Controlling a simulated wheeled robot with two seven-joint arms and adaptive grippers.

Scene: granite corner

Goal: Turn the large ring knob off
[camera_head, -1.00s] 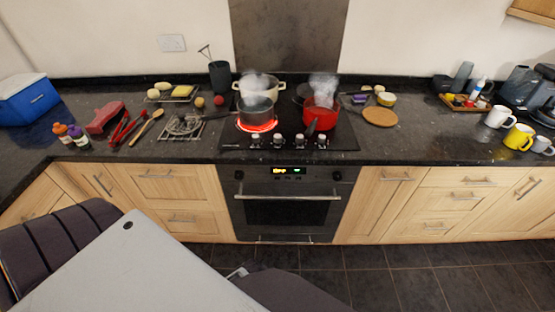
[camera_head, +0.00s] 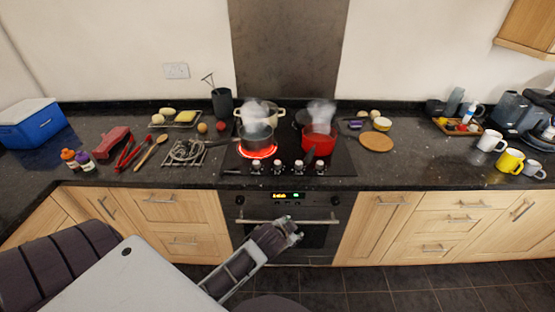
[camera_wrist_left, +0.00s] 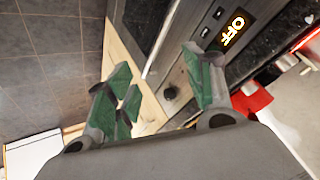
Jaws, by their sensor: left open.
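Several knobs (camera_head: 278,168) stand in a row along the front of the black hob (camera_head: 232,165). I cannot tell which is the large ring knob or read their settings. A ring (camera_head: 258,152) glows red under the steaming dark pot (camera_head: 257,135). My left gripper (camera_head: 291,231) is open and empty in front of the oven, below the counter edge and apart from the knobs. My right gripper is out of view.
The oven handle (camera_head: 287,221) runs across the oven front near my left gripper. A steaming red pot (camera_head: 319,138) and a cream pot (camera_head: 272,112) stand on the hob. A wire trivet (camera_head: 184,152) lies left of it, a round board (camera_head: 376,142) right.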

